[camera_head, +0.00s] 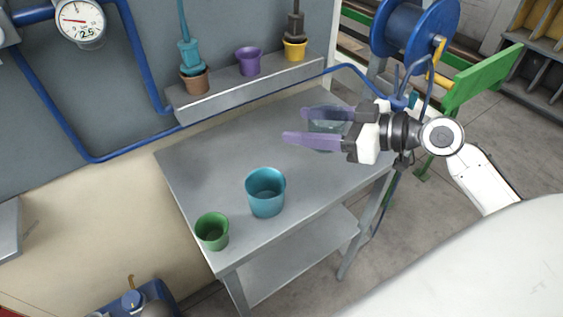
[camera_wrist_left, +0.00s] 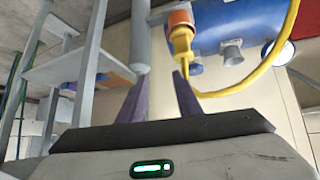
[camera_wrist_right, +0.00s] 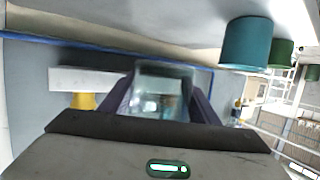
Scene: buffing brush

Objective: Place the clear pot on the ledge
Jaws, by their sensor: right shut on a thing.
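The clear pot (camera_head: 328,124) is a see-through cup between the purple fingers of my right gripper (camera_head: 305,124). The gripper is shut on it and holds it above the back right of the grey table. The pot also shows between the fingers in the right wrist view (camera_wrist_right: 160,92). The grey ledge (camera_head: 235,92) runs along the wall behind the table. On it stand a brown pot (camera_head: 195,82), a purple pot (camera_head: 248,62) and a yellow pot (camera_head: 295,50). My left gripper (camera_wrist_left: 160,85) shows in the left wrist view, its fingers apart with nothing between them.
A teal pot (camera_head: 266,193) and a green pot (camera_head: 212,232) stand on the table (camera_head: 185,165) at the front. Brushes (camera_head: 188,40) stand in the brown and yellow pots. A blue reel (camera_head: 415,30) stands beyond the table. The ledge has narrow gaps between its pots.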

